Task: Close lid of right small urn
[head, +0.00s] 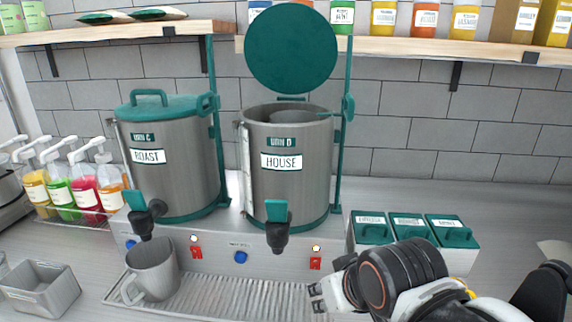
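The right urn (286,190), labelled HOUSE, is a grey metal cylinder with a green base ring and a tap at its front. Its round green lid (291,48) stands open, upright above and behind the urn's mouth, beside a green post at the right. My gripper (317,298) is at the bottom, right of the drip tray and well below and in front of the urn, touching nothing that I can see. Its fingers are small and partly hidden by my wrist, so I cannot tell how far they are apart.
The left urn (172,165), labelled ROAST, has its lid shut. A grey mug (153,270) stands on the drip tray (222,296). Green-lidded boxes (410,229) stand behind my arm. Shelves (400,47) with bottles run above.

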